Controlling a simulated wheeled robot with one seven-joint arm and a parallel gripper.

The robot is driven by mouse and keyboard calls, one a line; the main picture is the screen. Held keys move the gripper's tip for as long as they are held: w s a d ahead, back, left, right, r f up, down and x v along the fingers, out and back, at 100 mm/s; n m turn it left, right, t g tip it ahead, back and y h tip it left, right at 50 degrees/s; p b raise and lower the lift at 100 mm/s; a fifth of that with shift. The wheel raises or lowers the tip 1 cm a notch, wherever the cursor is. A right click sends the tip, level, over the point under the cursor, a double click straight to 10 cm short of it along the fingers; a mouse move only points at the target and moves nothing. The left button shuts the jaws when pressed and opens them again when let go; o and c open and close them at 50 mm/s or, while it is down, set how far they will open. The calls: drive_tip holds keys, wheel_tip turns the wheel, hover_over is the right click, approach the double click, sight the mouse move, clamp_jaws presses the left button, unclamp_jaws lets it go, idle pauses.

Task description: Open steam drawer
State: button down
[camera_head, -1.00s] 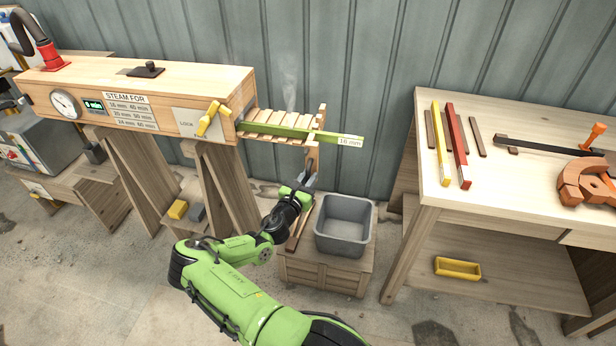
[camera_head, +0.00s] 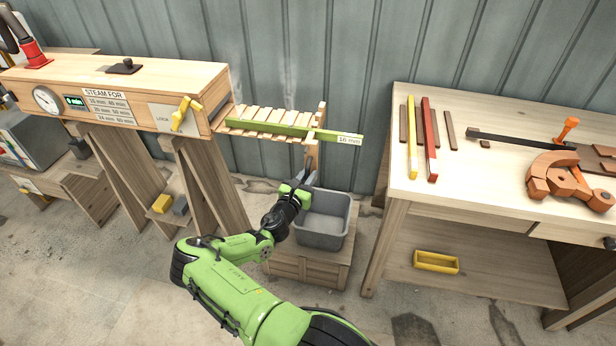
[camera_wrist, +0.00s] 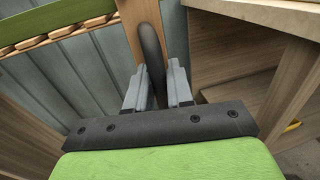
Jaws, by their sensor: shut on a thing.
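The steam drawer (camera_head: 266,118) is a slatted wooden rack sticking out of the right end of the long wooden steam box (camera_head: 140,88). A green strip (camera_head: 300,132) labelled 16 mm lies on it, its end past the drawer's front. My gripper (camera_head: 305,178) is at the drawer's upright wooden front. In the wrist view my gripper (camera_wrist: 158,88) is shut on a dark curved handle (camera_wrist: 151,50) on that front. A yellow lever (camera_head: 184,113) is on the box's lock plate. Steam rises above the drawer.
A grey bin (camera_head: 322,222) stands on a wooden crate (camera_head: 310,268) below the drawer. A workbench (camera_head: 470,180) with coloured strips and a clamp stands to the right. Some free space lies between the drawer front and the bench.

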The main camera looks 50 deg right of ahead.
drive_tip(key=c, duration=1.1)
unclamp_jaws()
drive_tip(key=shift+c, duration=0.2)
drive_tip(key=p+v, duration=0.1)
drive_tip(key=v, duration=1.4)
drive_tip(key=shift+a+p, duration=0.3)
drive_tip(key=shift+a, duration=0.1)
